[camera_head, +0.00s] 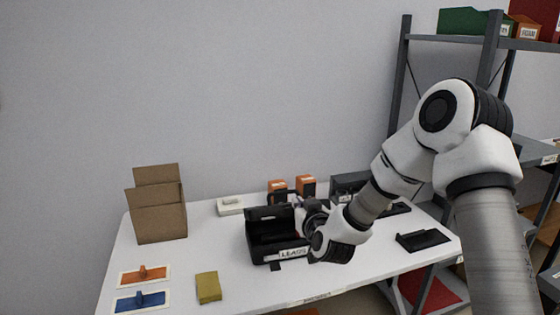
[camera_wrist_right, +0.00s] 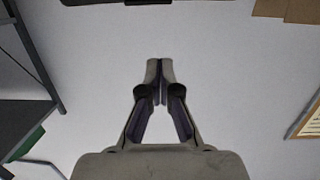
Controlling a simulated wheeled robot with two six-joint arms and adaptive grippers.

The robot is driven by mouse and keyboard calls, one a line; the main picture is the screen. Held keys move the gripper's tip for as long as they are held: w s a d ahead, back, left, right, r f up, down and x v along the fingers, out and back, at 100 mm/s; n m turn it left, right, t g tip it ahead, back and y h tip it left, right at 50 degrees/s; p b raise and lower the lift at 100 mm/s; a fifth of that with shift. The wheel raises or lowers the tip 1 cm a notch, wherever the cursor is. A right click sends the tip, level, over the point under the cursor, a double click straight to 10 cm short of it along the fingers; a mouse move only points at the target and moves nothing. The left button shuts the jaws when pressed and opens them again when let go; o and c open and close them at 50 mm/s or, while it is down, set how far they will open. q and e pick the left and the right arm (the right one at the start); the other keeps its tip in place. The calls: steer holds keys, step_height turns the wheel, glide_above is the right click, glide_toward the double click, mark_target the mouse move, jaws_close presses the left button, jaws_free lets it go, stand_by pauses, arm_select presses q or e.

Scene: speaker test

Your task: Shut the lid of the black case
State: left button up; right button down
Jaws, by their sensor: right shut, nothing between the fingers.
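The black case (camera_head: 258,243), with a white label reading LEADS on its front, stands on the middle of the white table. Its lid (camera_head: 262,213) appears raised along the back, and the dark inside shows. My right gripper (camera_head: 298,204) is at the back right of the case, close to the lid; I cannot tell whether they touch. In the right wrist view the gripper (camera_wrist_right: 160,80) has its fingertips together with nothing between them. A dark edge shows at the top of that view; I cannot tell what it is. My left gripper is not in view.
A cardboard box (camera_head: 158,215) stands at the table's left. A yellow block (camera_head: 208,287) and orange and blue handled pieces lie in front. Orange boxes (camera_head: 306,185) stand behind the case. A black holder (camera_head: 422,240) lies at right, near the grey shelf rack (camera_head: 402,90).

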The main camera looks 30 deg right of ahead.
steer(key=x, duration=0.3)
steer(key=d+p+x, duration=0.1)
steer(key=x, duration=0.2)
steer(key=p+x, duration=0.1)
steer(key=x, duration=0.3)
steer(key=shift+s+d+r, duration=0.2)
steer(key=shift+s+d, duration=0.05)
steer(key=f, duration=0.1)
steer(key=s+f, duration=0.1)
steer(key=shift+s+a+f, duration=0.3)
steer(key=shift+a, duration=0.05)
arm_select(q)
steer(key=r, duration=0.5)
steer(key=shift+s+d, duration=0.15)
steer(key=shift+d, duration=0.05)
arm_select(e)
steer(key=shift+s+f, duration=0.35)
steer(key=shift+f, duration=0.05)
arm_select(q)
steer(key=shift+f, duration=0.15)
arm_select(e)
steer(key=shift+a+f, duration=0.1)
steer(key=shift+f, duration=0.05)
